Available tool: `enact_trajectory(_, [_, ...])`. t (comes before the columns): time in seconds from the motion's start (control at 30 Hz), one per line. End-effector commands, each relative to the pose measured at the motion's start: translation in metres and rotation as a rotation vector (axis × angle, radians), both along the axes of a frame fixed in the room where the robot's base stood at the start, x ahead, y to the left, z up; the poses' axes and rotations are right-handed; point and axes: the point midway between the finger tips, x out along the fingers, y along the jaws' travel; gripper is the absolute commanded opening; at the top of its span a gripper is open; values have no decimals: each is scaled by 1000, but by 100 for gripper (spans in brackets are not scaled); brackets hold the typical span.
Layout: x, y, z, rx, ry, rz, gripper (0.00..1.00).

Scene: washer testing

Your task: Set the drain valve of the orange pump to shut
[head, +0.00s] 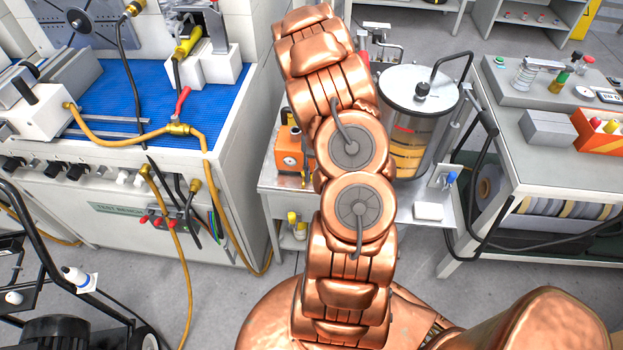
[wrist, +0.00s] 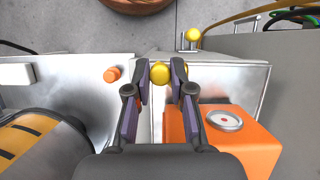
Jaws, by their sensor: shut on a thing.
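The orange pump (head: 289,149) stands on the metal cart, partly hidden by my arm in the head view. In the wrist view the orange pump (wrist: 251,148) is at the lower right, with a round gauge on top. My gripper (wrist: 160,77) is shut on a yellow knob (wrist: 160,73) beside the pump, by the cart's edge, with one finger on each side of it. The frames do not show clearly whether this knob is the drain valve's handle, or how the valve stands. The gripper is hidden behind my arm in the head view.
A small orange knob (wrist: 112,75) sits left of my gripper. A clear cylinder with a metal lid (head: 418,88) stands on the cart right of my arm. Yellow-capped bottles (head: 294,220) are on the lower shelf. The test bench (head: 122,222) with hoses is at left.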

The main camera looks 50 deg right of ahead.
Motion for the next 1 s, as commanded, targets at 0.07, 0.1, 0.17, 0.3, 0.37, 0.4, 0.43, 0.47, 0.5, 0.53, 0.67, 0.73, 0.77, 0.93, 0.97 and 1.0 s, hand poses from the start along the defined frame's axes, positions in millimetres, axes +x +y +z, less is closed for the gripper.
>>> enact_trajectory(0.07, [2,-2,-5,1,-1,75,0])
enact_trajectory(0.1, [1,-3,-5,1,-1,115,0])
enact_trajectory(0.17, [2,-6,-5,2,-2,171,0])
enact_trajectory(0.3, [3,-11,-4,-1,-2,305,0])
enact_trajectory(0.37, [4,-13,-4,-1,-3,358,0])
enact_trajectory(0.4, [4,-15,-3,-2,-2,395,0])
enact_trajectory(0.43, [4,-16,-3,-1,-2,422,0])
enact_trajectory(0.47, [5,-17,-3,-2,-2,446,0])
enact_trajectory(0.5, [5,-18,-3,-1,-1,479,0])
enact_trajectory(0.53, [6,-18,-3,-1,-2,502,0])
enact_trajectory(0.67, [7,-22,-2,-1,-2,593,0])
enact_trajectory(0.73, [8,-23,-2,0,-1,633,0])
enact_trajectory(0.77, [8,-24,-2,-1,-1,649,0])
enact_trajectory(0.93, [9,-26,-1,0,-1,716,0])
enact_trajectory(0.97, [9,-26,-1,0,-1,724,0])
enact_trajectory(1.0, [9,-26,-1,0,-2,733,0])
